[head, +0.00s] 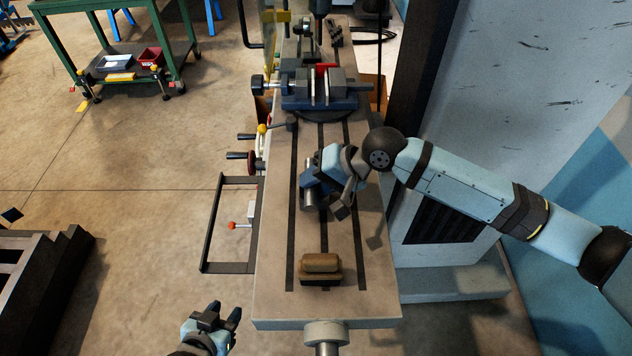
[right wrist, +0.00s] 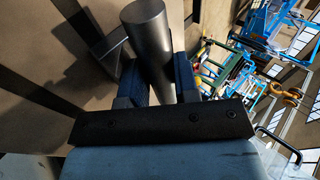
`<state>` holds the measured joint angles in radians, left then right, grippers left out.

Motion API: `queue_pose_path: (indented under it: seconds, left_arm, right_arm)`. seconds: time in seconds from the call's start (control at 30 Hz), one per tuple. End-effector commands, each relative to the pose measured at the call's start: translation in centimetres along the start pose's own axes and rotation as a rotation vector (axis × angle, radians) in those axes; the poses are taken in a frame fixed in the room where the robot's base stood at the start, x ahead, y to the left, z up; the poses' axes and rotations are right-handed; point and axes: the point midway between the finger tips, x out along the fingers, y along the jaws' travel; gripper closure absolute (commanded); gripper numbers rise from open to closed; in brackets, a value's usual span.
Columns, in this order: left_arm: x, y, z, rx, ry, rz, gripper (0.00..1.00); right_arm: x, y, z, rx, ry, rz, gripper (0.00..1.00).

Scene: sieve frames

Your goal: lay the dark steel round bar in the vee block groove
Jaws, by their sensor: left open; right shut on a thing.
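The dark steel round bar (right wrist: 150,45) stands between the blue fingers of my right gripper (right wrist: 160,85) in the right wrist view, its round end toward the camera's top. In the head view my right gripper (head: 316,188) is shut on the bar (head: 309,197) over the middle of the machine table. I cannot tell how high the bar is above the table. No vee block groove can be made out clearly; a grey angled edge (right wrist: 104,48) beside the bar in the wrist view may belong to it. My left gripper (head: 224,312) is open and empty, off the table's front left.
The slotted machine table (head: 275,285) carries a tan rounded piece on a dark base (head: 320,264) near its front. A blue vise (head: 318,90) stands further back. A grey machine column (head: 500,110) rises at right. Handles and a black rail (head: 207,225) line the left side.

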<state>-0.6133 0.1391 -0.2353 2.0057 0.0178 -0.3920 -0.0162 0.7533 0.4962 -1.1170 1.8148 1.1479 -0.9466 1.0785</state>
Motion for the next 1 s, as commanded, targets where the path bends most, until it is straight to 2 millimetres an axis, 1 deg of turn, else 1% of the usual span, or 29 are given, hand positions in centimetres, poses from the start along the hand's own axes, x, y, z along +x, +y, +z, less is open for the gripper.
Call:
queue_pose_path:
  seconds: [0.03,0.17,0.2,0.27,0.43,0.57,0.63,0.9,1.0]
  left_arm:
    - [0.1,0.0,0.1,-0.001,0.000,0.000,0.57]
    - [0.1,0.1,0.1,-0.002,0.000,0.000,0.57]
    - [0.1,0.1,0.1,-0.003,0.000,0.000,0.57]
    - [0.1,0.1,0.1,-0.003,0.000,0.000,0.57]
    - [0.2,0.0,0.2,-0.002,-0.002,-0.001,0.57]
    - [0.2,0.0,0.3,-0.002,-0.004,-0.001,0.57]
    - [0.2,0.0,0.3,-0.002,-0.004,-0.001,0.57]
    - [0.2,0.0,0.2,-0.003,-0.004,-0.002,0.57]
    - [0.2,0.0,0.2,-0.003,-0.004,-0.002,0.57]
  right_arm:
    - [0.6,1.3,0.3,0.009,-0.010,0.022,1.00]
    - [0.7,1.5,0.4,0.011,-0.011,0.026,1.00]
    - [0.7,1.6,0.4,0.012,-0.012,0.027,0.67]
    - [0.7,1.6,0.4,0.012,-0.012,0.028,0.53]
    - [0.5,1.8,0.4,0.013,-0.012,0.031,0.52]
    - [-0.8,1.7,0.3,0.012,-0.009,0.030,0.52]
    - [-2.1,1.6,0.4,0.011,-0.008,0.030,0.42]
    - [-8.7,0.6,0.3,0.002,0.000,0.015,0.42]
    - [-10.7,0.3,0.2,0.000,0.002,0.011,0.42]
